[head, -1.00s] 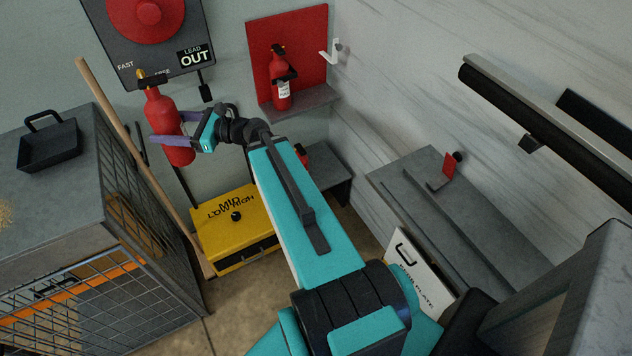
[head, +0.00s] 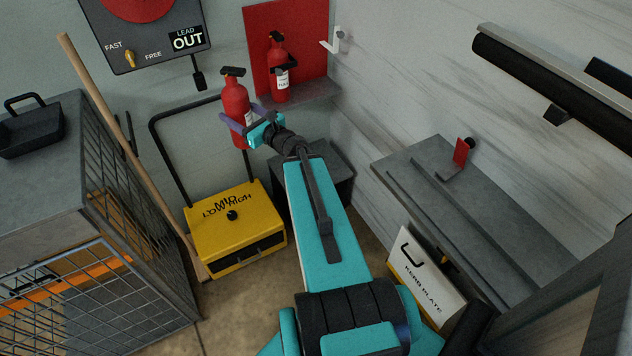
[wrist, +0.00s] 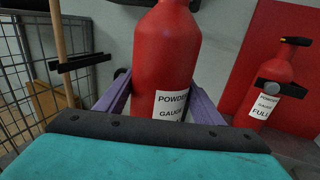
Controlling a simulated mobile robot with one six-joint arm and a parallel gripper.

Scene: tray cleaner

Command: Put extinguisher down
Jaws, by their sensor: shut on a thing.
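My gripper (head: 248,124) is shut on a red fire extinguisher (head: 235,98) and holds it upright in the air. In the wrist view the held extinguisher (wrist: 166,55) stands between the purple fingers, with a white "POWDER GAUGE" label partly hidden low on its body. A second red extinguisher (head: 278,72) stands on a small grey shelf (head: 312,93) against a red back board (head: 308,40). In the head view the held one is just left of the board. The second extinguisher also shows at right in the wrist view (wrist: 268,82).
A yellow box (head: 225,222) with a black handle frame is on the floor below. A wooden pole (head: 120,140) leans beside the grey mesh cage (head: 50,190) at left. A white hook (head: 334,42) is on the wall. A grey bench (head: 470,215) is at right.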

